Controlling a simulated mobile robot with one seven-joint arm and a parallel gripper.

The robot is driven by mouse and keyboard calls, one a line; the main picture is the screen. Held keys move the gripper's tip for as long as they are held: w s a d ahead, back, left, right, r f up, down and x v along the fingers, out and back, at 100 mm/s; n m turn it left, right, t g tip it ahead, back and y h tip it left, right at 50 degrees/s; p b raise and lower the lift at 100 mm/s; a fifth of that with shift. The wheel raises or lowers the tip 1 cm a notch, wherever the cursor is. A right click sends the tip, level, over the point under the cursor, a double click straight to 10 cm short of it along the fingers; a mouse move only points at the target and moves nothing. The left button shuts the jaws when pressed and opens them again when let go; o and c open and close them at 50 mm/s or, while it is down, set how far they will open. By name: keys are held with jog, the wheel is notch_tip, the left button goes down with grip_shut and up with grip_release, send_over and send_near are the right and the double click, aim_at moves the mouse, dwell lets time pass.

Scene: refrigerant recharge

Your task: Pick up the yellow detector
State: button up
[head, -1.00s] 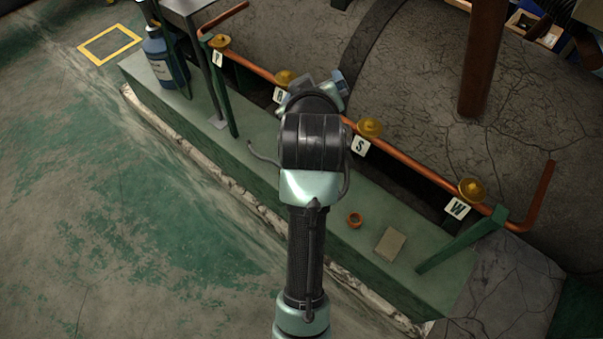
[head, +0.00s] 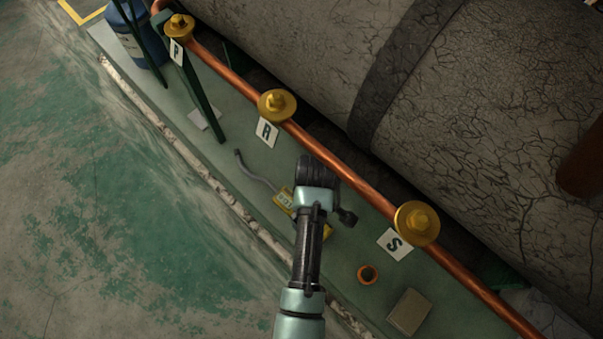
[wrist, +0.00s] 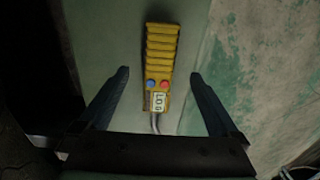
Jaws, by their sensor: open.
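The yellow detector (wrist: 161,60) lies on the green ledge in the wrist view. It has a ribbed body, a blue and a red button, a small display and a grey probe lead at its near end. My gripper (wrist: 160,75) is open, with one finger on each side of the detector, apart from it; the height above it is hard to tell. In the head view my arm covers most of the detector (head: 283,198), and only parts of its yellow body and the curved grey lead show. The fingertips are hidden there.
A copper pipe (head: 334,163) with brass valves tagged P, R and S runs beside the ledge, close to my wrist. A copper-coloured ring (head: 368,274) and a tan block (head: 409,311) lie on the ledge. A blue bottle (head: 139,38) stands at the upper left.

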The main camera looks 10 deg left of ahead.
jog(key=shift+w+f, duration=0.15)
jog(key=shift+w, duration=0.15)
jog(key=shift+s+f+b, duration=0.1)
jog(key=shift+f+b, duration=0.5)
jog(key=shift+f, duration=0.3)
jog(key=shift+s+d+f+b, duration=0.1)
jog(key=shift+s+f+b, duration=0.1)
jog(key=shift+f+b, duration=0.3)
jog(key=f, duration=0.1)
jog(key=f+b, duration=0.1)
jog(key=f, duration=0.1)
jog(key=f+b, duration=0.1)
jog(key=shift+s+d+f, duration=0.15)
jog(key=shift+s, duration=0.1)
jog(key=shift+w, duration=0.1)
jog(key=c, duration=1.4)
